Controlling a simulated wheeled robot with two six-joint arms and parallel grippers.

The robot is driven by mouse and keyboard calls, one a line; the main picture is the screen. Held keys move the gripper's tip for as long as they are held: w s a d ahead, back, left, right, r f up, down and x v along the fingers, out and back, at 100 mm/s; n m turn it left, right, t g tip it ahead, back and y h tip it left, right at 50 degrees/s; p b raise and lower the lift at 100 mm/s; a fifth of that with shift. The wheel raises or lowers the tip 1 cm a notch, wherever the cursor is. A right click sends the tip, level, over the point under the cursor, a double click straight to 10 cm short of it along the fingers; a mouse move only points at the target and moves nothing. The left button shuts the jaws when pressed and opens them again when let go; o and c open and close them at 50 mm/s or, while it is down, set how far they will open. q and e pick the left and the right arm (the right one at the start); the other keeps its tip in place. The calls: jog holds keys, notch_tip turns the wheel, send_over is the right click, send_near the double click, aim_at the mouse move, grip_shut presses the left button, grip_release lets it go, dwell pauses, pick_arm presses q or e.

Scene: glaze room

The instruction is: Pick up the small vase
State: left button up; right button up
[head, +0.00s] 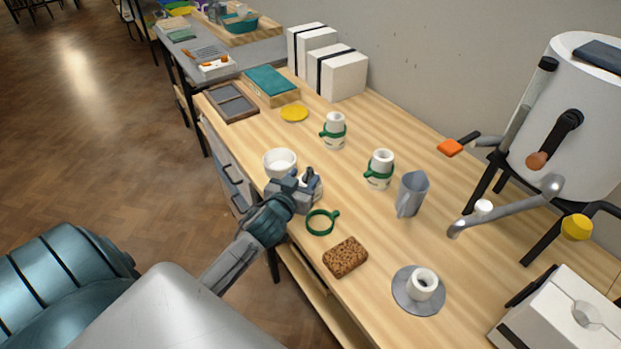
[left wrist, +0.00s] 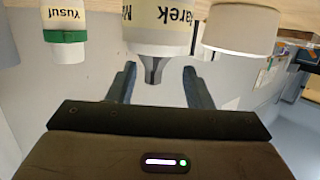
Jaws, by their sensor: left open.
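Several small white vases stand on the wooden table. Two with green bands are at the middle, one (head: 335,130) farther back and one (head: 380,170) nearer. A plain one (head: 422,285) stands on a grey disc at the front right. My left gripper (head: 306,184) is open, beside another pale vessel that it partly hides, just in front of a white bowl (head: 280,161). In the left wrist view, which is upside down, a pale vessel with a name label (left wrist: 150,38) lies ahead between the open fingers (left wrist: 160,88), apparently not gripped. My right gripper is not seen.
A green ring with a tab (head: 322,223) and a brown speckled sponge (head: 345,257) lie near the front edge. A grey jug (head: 411,194) stands to the right. The white bowl is close behind my gripper. A vase labelled Yusuf (left wrist: 66,50) shows in the left wrist view.

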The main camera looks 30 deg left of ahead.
aim_at(308, 173)
pick_arm(q)
jog(key=w+p, duration=0.1)
jog(key=w, duration=0.3)
jog(key=shift+w+r+p, duration=0.1)
jog(key=shift+w+p, duration=0.15)
jog(key=shift+p, duration=0.15)
jog(key=shift+w+a, duration=0.1)
jog(key=shift+w, duration=0.2)
jog(key=shift+f, duration=0.25)
jog(key=shift+c, duration=0.3)
jog(key=shift+r, duration=0.1)
jog(key=c, duration=0.9)
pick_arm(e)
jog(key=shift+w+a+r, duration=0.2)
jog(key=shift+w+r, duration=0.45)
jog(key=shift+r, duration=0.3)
